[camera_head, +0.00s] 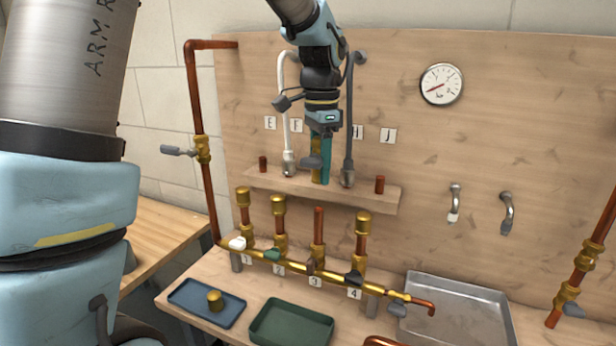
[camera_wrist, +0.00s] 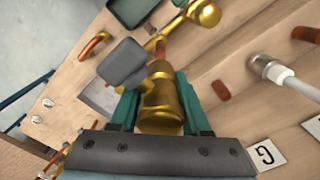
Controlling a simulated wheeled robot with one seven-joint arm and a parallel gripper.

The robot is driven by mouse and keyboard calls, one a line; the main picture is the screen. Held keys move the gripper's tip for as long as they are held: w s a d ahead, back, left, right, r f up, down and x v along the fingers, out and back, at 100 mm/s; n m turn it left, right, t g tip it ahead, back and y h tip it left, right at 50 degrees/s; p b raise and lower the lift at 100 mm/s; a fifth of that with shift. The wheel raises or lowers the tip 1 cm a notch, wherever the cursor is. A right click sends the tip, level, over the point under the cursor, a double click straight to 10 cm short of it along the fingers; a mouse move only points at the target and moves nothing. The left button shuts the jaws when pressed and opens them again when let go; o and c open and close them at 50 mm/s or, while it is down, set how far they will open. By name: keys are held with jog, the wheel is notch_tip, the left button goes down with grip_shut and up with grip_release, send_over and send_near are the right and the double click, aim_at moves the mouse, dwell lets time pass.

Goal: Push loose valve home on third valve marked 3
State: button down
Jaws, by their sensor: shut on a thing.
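My gripper (camera_head: 324,172) points down in front of the shelf, with its teal fingers closed. It is shut on a loose brass valve (camera_head: 316,174) with a grey lever. In the wrist view the valve (camera_wrist: 160,104) sits between the fingers, its lever (camera_wrist: 123,64) sticking out to one side. In the head view it appears above the third upright, a bare copper pipe (camera_head: 319,226) behind the tag marked 3 (camera_head: 315,282). A gap shows between valve and pipe top. The valve is partly hidden by the fingers.
Brass-capped uprights flank the bare pipe: second (camera_head: 279,207) and fourth (camera_head: 362,224). A wooden shelf (camera_head: 290,190) with white and grey hoses is close behind my gripper. A blue tray (camera_head: 190,311), a green tray (camera_head: 271,336) and a metal basin (camera_head: 455,300) lie in front.

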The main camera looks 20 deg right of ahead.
aim_at(318, 210)
jog(key=shift+f+b, duration=2.3)
jog(key=shift+f, duration=0.5)
jog(key=shift+a+f+b, duration=0.1)
jog(key=shift+f+b, duration=1)
jog(key=shift+f, duration=1.2)
jog(key=shift+c, duration=1.5)
grip_release()
notch_tip(318, 210, up, 11)
jog(key=shift+f+b, duration=0.1)
jog(key=shift+b, duration=0.8)
